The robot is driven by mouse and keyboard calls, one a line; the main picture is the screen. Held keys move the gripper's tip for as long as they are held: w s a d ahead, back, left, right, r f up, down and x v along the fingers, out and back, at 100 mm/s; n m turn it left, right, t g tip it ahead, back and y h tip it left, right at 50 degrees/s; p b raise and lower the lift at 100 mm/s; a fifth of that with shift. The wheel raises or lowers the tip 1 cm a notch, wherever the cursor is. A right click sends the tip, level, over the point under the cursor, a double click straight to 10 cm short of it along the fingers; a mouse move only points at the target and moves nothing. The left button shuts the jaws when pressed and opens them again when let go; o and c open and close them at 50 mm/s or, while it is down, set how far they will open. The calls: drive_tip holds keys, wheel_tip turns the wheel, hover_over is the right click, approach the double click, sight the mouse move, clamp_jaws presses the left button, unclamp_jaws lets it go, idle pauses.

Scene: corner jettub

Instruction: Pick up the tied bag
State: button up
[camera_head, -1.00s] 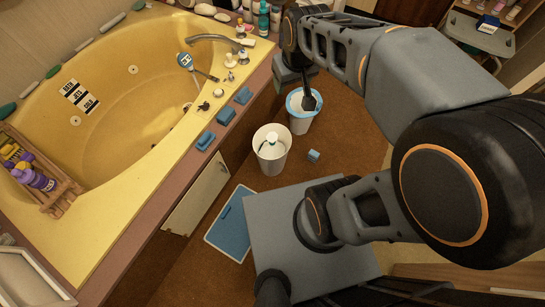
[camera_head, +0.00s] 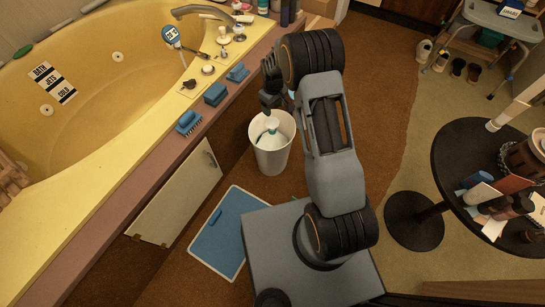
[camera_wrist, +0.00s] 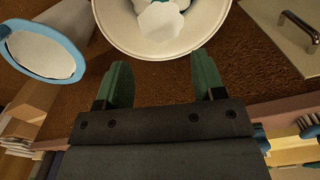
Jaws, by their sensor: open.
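The tied bag (camera_head: 271,138) is white with a dark teal tie and sits inside a white bin (camera_head: 272,160) on the brown floor. In the wrist view the bag (camera_wrist: 160,17) shows at the top edge, partly cut off, inside the bin's round rim (camera_wrist: 188,47). My gripper (camera_head: 270,100) is above the far side of the bin in the head view. In the wrist view its two green fingers are spread apart and empty (camera_wrist: 160,66), pointing toward the bin and apart from the bag.
The tub ledge (camera_head: 170,150) with blue brushes (camera_head: 188,122) runs left of the white bin. A blue mat (camera_head: 230,232) lies in front. A round black table (camera_head: 455,150) stands at right.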

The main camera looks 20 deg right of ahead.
sight(272, 122)
wheel_tip(272, 122, down, 11)
drive_tip(key=b, duration=0.4)
drive_tip(key=shift+a, duration=0.1)
drive_tip(key=shift+r, duration=0.1)
drive_tip(key=shift+c, duration=0.2)
clamp_jaws()
idle(0.4)
drive_tip(key=shift+w, duration=0.1)
